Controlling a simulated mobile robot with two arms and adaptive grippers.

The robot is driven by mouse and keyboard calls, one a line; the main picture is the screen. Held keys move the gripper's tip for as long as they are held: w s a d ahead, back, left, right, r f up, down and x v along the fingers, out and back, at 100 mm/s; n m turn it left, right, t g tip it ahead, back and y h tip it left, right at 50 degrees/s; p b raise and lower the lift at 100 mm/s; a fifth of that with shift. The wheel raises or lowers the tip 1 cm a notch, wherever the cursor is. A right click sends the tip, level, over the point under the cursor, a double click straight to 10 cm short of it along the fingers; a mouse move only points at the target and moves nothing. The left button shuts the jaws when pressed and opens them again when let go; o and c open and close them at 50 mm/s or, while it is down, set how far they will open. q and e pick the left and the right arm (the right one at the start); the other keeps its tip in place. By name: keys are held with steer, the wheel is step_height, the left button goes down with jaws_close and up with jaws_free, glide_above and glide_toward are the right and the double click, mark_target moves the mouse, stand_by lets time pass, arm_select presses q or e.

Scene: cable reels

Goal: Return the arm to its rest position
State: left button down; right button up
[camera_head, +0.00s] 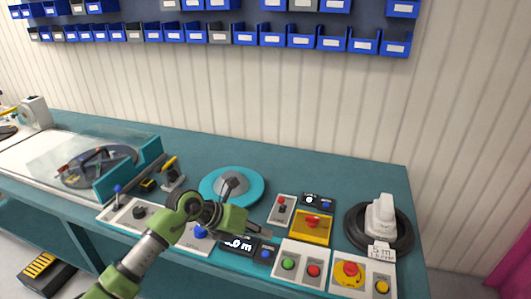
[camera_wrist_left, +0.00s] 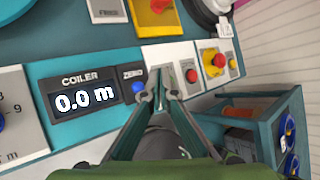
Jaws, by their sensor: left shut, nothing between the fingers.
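My left arm comes in from the lower left in the head view, and its gripper (camera_head: 262,232) hovers above the front of the control panel. The gripper is shut and empty. In the left wrist view its fingertips (camera_wrist_left: 160,97) meet in front of the panel, between the blue zero button (camera_wrist_left: 138,87) and a red button (camera_wrist_left: 191,75). The coiler display (camera_wrist_left: 84,101) reads 0.0 m. The green button (camera_head: 288,264) shows in the head view just right of and below the fingertips. My right gripper is in neither view.
A teal round coiler (camera_head: 252,190) stands behind my gripper. A black cable coil (camera_head: 408,238) with a white device lies at the right. An emergency stop (camera_head: 351,270) sits at the front right. Blue bins (camera_head: 300,41) hang on the wall. The rear bench top (camera_head: 300,165) is clear.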

arm_select(q)
steer(key=s+d+r+n+t+h, duration=0.2)
steer(key=d+r+h, duration=0.3)
steer(key=d+r, duration=0.2)
steer(key=a+r+n+t+h, duration=0.2)
steer(key=a+r+n+t, duration=0.3)
steer(key=r+n+t, duration=0.5)
steer(key=a+f+n+t+y, duration=0.2)
steer(key=a+n+t+y, duration=0.2)
steer(key=a+n+y, duration=1)
steer(key=s+a+f+n+g+y, duration=0.3)
steer(key=s+a+f+n+g, duration=0.1)
steer(key=a+f+n, duration=0.45)
steer(key=s+a+f+n+g, duration=0.25)
steer(key=s+f+g, duration=0.35)
steer(key=s+f, duration=0.6)
steer(key=s+d+f+n+g+h, duration=0.1)
steer(key=s+d+f+g, duration=0.2)
steer(key=s, duration=0.5)
steer(key=s+f+g+h, duration=0.1)
steer(key=s+f+g, duration=0.25)
steer(key=s, duration=0.45)
step_height(320, 180, down, 25)
steer(key=s+g, duration=0.1)
steer(key=s, duration=0.1)
steer(key=s+a+f+g, duration=0.1)
steer(key=s+a+f, duration=0.2)
steer(key=s+f, duration=1.4)
